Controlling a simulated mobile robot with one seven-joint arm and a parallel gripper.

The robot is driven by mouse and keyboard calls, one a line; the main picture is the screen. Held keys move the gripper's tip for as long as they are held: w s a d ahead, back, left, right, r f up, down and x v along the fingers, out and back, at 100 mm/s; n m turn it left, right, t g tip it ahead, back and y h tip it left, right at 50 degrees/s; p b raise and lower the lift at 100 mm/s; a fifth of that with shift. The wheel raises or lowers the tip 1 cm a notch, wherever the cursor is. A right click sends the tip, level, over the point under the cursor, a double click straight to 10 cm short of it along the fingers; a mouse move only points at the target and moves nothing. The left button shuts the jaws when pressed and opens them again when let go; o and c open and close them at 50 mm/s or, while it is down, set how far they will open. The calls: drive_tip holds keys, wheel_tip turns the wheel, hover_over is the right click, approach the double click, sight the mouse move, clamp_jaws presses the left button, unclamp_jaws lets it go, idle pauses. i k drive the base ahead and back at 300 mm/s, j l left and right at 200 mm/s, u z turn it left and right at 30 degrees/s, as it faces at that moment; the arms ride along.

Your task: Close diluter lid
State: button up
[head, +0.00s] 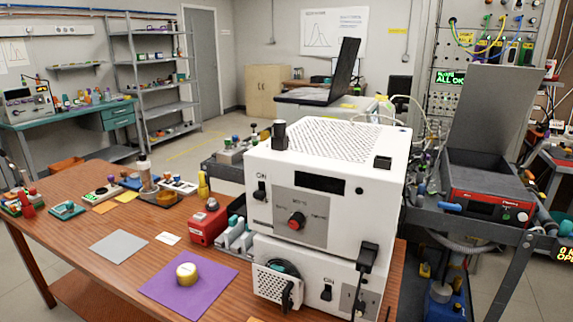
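Two devices have raised lids, and I cannot tell by label which one is the diluter. One is a red-fronted box (487,204) on the dark cart at the right; its large grey lid (492,108) stands open, leaning slightly back. The other is a pale machine (318,108) further back in the middle; its dark lid (345,70) is also tilted up. My gripper is not in view, so its state does not show.
A white two-part instrument (328,170) stands large in front on the wooden table (75,235), partly blocking the view of the cart (460,224). A purple mat (205,292) with a yellow-topped jar (187,273) lies left of it. Open floor (195,150) shows behind the table.

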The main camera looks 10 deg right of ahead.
sight(494, 100)
drive_tip(key=k+l, duration=0.1)
drive_tip(key=l, duration=0.25)
drive_tip(key=k+l+u, duration=0.15)
drive_tip(key=l, duration=0.5)
drive_tip(key=l+u, duration=0.15)
drive_tip(key=l, duration=0.35)
drive_tip(key=k+l+u, duration=0.15)
drive_tip(key=l, duration=0.35)
drive_tip(key=l+u, duration=0.1)
drive_tip(key=l, duration=0.45)
drive_tip(key=l+u, duration=0.1)
drive_tip(key=l, duration=0.4)
drive_tip(key=k+l+u, duration=0.1)
drive_tip(key=l, duration=0.45)
drive_tip(key=k+l+u, duration=0.15)
drive_tip(key=l, duration=0.35)
drive_tip(key=l+u, duration=0.1)
drive_tip(key=l, duration=0.45)
drive_tip(key=k+l+u, duration=0.1)
drive_tip(key=l, duration=0.4)
drive_tip(key=l+u, duration=0.15)
drive_tip(key=l, duration=0.4)
drive_tip(key=k+l+u, duration=0.1)
drive_tip(key=l, duration=0.4)
drive_tip(key=l+u, duration=0.1)
drive_tip(key=l, duration=0.6)
drive_tip(key=k+l+u, duration=0.15)
drive_tip(key=l, duration=0.55)
drive_tip(key=l+u, duration=0.1)
drive_tip(key=l, duration=0.6)
